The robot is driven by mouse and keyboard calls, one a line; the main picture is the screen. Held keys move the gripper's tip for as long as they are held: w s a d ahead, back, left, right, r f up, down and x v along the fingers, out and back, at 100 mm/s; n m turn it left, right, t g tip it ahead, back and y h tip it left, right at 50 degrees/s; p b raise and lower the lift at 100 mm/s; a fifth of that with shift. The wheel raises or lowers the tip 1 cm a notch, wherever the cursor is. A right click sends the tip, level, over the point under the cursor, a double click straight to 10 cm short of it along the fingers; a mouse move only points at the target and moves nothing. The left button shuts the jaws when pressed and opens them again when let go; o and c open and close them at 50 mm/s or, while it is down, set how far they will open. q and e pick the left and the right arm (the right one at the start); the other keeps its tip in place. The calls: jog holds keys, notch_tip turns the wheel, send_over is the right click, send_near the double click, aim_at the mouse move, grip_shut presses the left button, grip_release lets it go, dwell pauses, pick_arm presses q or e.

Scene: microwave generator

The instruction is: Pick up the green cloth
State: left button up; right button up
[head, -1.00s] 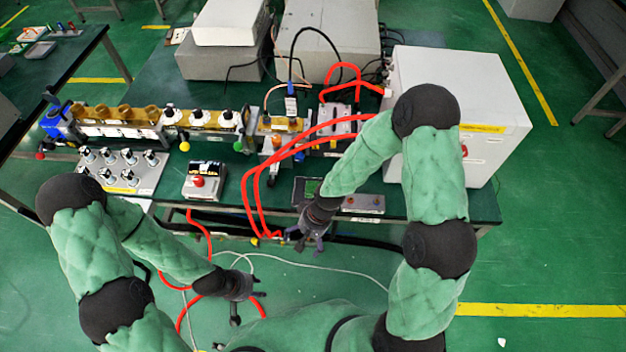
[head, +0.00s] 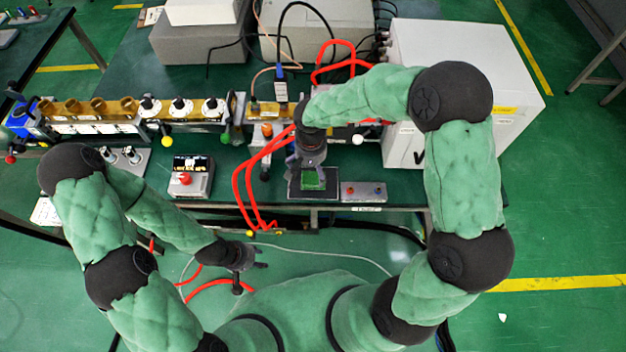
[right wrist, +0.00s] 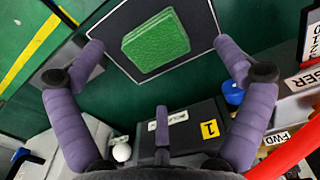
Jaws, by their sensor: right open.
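The green cloth (head: 313,179) is a small folded square on a dark, pale-edged mat (head: 293,192) near the table's front edge. The right wrist view shows the whole cloth (right wrist: 156,39) on the mat, apart from my fingers. My right gripper (head: 292,166) is above the table, just behind and left of the cloth in the head view. Its purple fingers are spread wide and empty in the right wrist view (right wrist: 160,46), with the cloth between the fingertips' directions. My left gripper (head: 252,275) hangs in front of the table, its fingers apart and empty.
A small grey button box (head: 363,192) sits right of the mat. Red hoses (head: 243,190) run just left of it. A meter box with a red knob (head: 190,177) stands further left. A large white cabinet (head: 460,80) stands at the right.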

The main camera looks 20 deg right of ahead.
aim_at(313, 178)
jog(key=f, duration=0.2)
jog(key=f+b, duration=0.1)
jog(key=f, duration=0.1)
jog(key=f+b, duration=0.1)
jog(key=f, duration=0.1)
jog(key=shift+s+d, duration=0.1)
jog(key=shift+d, duration=0.15)
jog(key=shift+r, duration=0.1)
jog(key=c, duration=1.2)
